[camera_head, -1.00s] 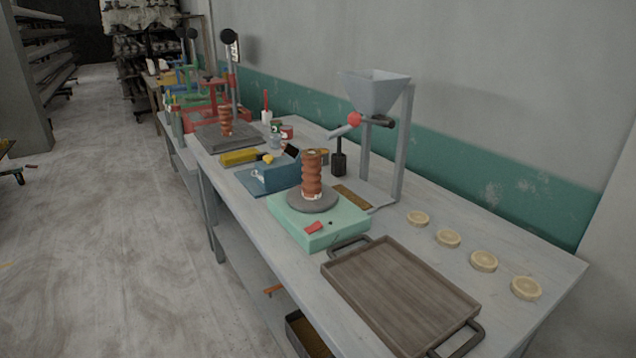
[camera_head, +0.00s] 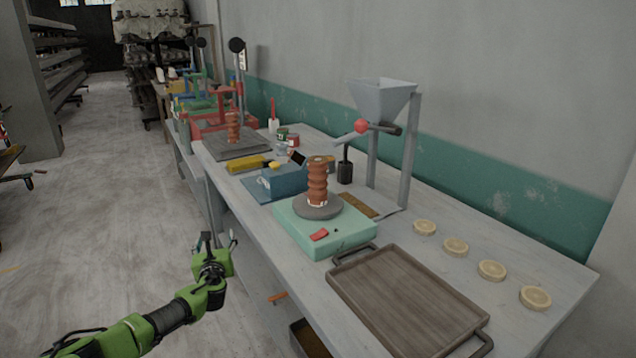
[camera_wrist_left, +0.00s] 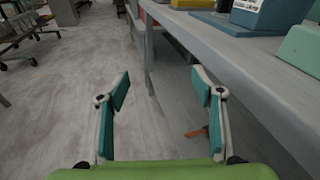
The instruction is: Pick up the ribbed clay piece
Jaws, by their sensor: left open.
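A ribbed reddish-brown clay piece (camera_head: 317,182) stands upright on the round grey plate (camera_head: 318,206) of a mint-green scale (camera_head: 325,236) on the bench. A similar ribbed clay piece (camera_head: 233,127) stands farther back on a dark grey base. My left gripper (camera_head: 217,240) is in front of the bench's left side, well apart from both pieces. The right gripper is not in view.
A wooden tray (camera_head: 408,300) with dark handles lies at the bench's near end, beside several pale round discs (camera_head: 456,246). A hopper on a stand (camera_head: 384,98) rises behind the scale. A blue box (camera_head: 284,183) stands left of the scale. The floor (camera_head: 100,200) left is open.

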